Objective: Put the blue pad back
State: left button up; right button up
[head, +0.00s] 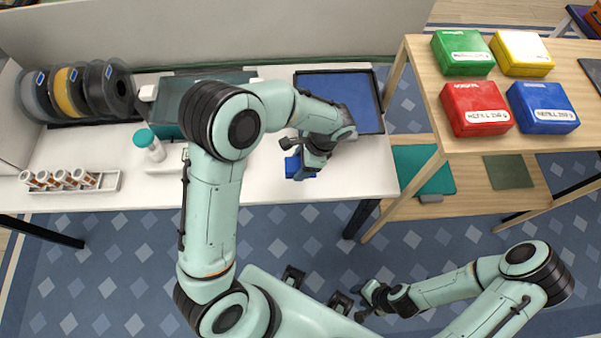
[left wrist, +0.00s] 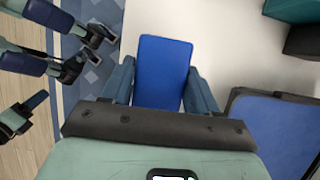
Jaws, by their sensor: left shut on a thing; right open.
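The blue pad (head: 299,168) is a small blue block just above or on the white worktop, near its front edge; I cannot tell whether it touches. My left gripper (head: 306,155) is shut on it. In the left wrist view the blue pad (left wrist: 163,68) shows between the two fingers of the left gripper (left wrist: 161,90). A dark-framed tray with a blue floor (head: 338,95) lies behind and to the right of the pad, partly covered by my left wrist; it also shows in the left wrist view (left wrist: 268,128). My right gripper (head: 366,299) is open and empty above the floor.
A dark green bin (head: 172,105), a white bottle with teal cap (head: 150,146), filament spools (head: 75,92) and a rack of small jars (head: 68,181) stand left. A wooden table (head: 480,160) at right holds red, blue, green and yellow boxes.

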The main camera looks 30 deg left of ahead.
pick_arm(q)
jog(key=shift+f, duration=2.95)
jog(key=shift+f, duration=0.1)
jog(key=o, duration=0.6)
jog(key=shift+f+b, duration=0.1)
jog(key=shift+b, duration=0.2)
jog(key=o, duration=0.4)
jog(key=shift+r, duration=0.25)
jog(key=p+v, duration=0.1)
jog(key=v, duration=1.1)
jog(key=shift+a, duration=0.1)
